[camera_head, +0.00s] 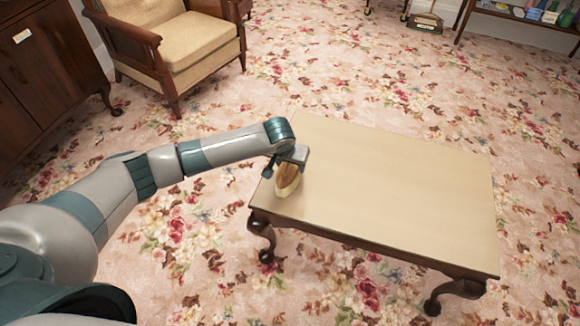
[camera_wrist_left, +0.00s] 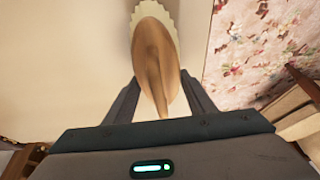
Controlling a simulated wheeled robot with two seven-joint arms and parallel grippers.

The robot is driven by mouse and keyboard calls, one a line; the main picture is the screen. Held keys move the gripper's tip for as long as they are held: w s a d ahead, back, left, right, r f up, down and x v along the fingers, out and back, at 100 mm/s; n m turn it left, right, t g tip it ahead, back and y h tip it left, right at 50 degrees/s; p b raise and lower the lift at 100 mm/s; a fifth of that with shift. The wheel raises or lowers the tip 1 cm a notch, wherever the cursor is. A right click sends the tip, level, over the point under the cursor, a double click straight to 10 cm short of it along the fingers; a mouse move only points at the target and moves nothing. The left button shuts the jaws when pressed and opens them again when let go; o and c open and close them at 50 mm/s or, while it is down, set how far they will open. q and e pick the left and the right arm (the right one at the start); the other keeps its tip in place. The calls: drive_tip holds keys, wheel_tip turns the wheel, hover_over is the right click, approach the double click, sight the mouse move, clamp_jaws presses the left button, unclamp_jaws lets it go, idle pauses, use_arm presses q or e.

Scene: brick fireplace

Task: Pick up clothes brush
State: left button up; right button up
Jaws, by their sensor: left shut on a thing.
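The clothes brush (camera_head: 288,180) has an oval wooden back and pale bristles. It shows at the left end of the low table (camera_head: 400,190), under my left gripper (camera_head: 287,162). In the left wrist view the brush (camera_wrist_left: 155,60) lies between the two dark fingers of my left gripper (camera_wrist_left: 158,95), which is shut on it. Its narrow end points toward the palm and its pale scalloped bristle edge shows at the far end. I cannot tell whether the brush touches the tabletop. My right gripper is not in view.
The rest of the tabletop is bare. A wooden armchair (camera_head: 185,40) with a tan cushion stands at the upper left, beside a dark cabinet (camera_head: 50,70). A shelf (camera_head: 520,15) with small items stands at the upper right. Floral carpet (camera_head: 370,85) is open around the table.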

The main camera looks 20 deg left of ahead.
use_arm(q)
drive_tip(key=r, duration=0.2)
drive_tip(key=d+r, duration=0.1)
drive_tip(key=shift+w+r, duration=0.15)
drive_tip(key=shift+r, duration=0.25)
drive_tip(key=w+d+r, duration=0.2)
drive_tip(key=d+r, duration=0.4)
drive_tip(key=d, duration=0.4)
drive_tip(key=shift+w+d+r+p, duration=0.15)
drive_tip(key=shift+w+p, duration=0.1)
drive_tip(key=shift+p, duration=0.1)
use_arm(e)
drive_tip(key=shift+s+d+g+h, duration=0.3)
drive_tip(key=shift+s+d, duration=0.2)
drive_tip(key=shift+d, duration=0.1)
